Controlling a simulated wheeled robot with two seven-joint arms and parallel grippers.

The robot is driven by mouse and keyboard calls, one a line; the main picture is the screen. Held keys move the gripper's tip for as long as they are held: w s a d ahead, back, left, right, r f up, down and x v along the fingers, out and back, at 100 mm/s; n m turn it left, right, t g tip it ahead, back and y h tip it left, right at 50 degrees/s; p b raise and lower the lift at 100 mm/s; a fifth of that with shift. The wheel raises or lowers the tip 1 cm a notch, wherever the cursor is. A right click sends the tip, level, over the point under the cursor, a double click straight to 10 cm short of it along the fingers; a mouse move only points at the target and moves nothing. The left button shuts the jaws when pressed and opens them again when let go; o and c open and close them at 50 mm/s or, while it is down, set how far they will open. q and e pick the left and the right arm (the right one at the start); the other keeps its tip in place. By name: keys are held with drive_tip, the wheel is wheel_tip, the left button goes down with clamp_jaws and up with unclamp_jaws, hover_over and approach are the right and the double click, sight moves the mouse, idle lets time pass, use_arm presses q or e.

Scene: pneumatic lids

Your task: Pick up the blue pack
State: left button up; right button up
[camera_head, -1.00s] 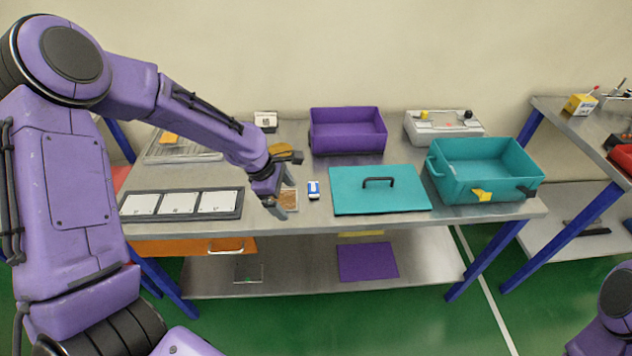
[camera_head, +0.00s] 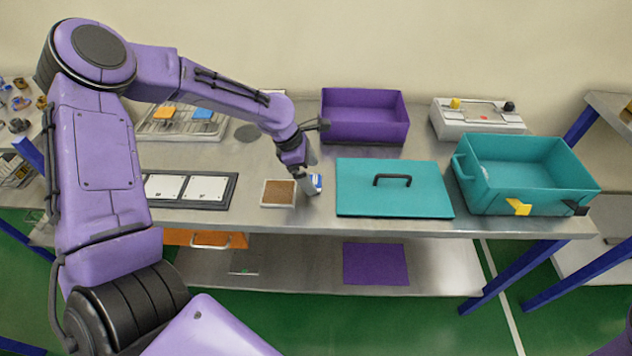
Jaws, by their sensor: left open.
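A small blue-and-white pack (camera_head: 318,182) stands on the metal table, left of the teal lid. My left gripper (camera_head: 310,188) points down at the pack and partly hides it. Its jaws are open; I cannot tell whether the pack is between the fingers or just behind them. A flat blue piece (camera_head: 203,114) lies in the wire tray at the back left. My right gripper is out of view.
A brown-topped square dish (camera_head: 278,193) is just left of my gripper. The teal lid (camera_head: 394,199) with a black handle lies to the right, then a teal bin (camera_head: 525,180). A purple bin (camera_head: 365,125) and a grey box (camera_head: 478,118) stand behind.

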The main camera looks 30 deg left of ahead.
use_arm(q)
drive_tip(key=shift+x, duration=1.15)
drive_tip(key=c, duration=1.1)
